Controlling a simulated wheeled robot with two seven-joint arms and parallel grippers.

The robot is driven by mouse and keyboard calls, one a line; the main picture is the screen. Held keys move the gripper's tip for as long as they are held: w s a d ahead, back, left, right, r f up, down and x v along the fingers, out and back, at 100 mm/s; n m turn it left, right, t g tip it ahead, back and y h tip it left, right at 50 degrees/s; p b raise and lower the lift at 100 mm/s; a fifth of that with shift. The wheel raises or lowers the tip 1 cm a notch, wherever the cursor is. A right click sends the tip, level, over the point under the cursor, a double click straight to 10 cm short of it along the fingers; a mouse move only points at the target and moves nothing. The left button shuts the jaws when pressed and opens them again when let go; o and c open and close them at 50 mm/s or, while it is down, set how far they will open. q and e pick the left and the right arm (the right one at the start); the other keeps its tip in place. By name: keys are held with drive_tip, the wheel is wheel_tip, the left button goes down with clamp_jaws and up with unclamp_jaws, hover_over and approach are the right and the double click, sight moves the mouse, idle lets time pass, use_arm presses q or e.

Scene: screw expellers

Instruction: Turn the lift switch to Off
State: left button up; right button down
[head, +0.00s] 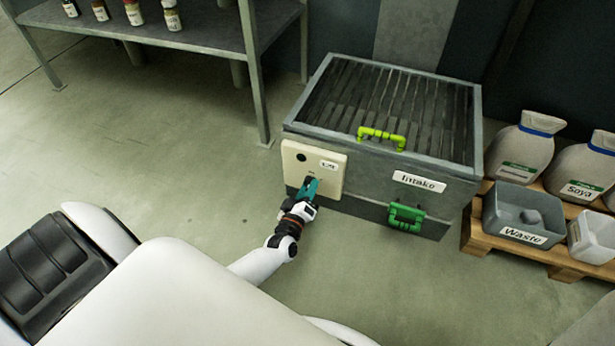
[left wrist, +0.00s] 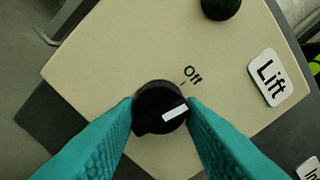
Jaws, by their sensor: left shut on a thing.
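The lift switch is a round black knob (left wrist: 158,106) with a white pointer bar, on a cream panel (left wrist: 120,52). In the left wrist view the bar points right and slightly up, apart from the tick under the "Off" label (left wrist: 193,75), which lies up and to the right of the knob. My left gripper (head: 309,185) is at the lower part of the cream panel (head: 301,153) in the head view. Its teal fingers are shut on the knob, one on each side, covering parts of its edges. My right gripper is not in view.
The panel sits on the grey intake box (head: 437,162), with a yellow-green handle (head: 382,136) and a green handle (head: 405,218). A waste bin (head: 524,214) stands right; floor is clear left.

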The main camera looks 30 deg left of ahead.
use_arm(q)
drive_tip(key=shift+n, duration=1.1)
drive_tip(key=shift+a, duration=0.1)
drive_tip(key=o, duration=1)
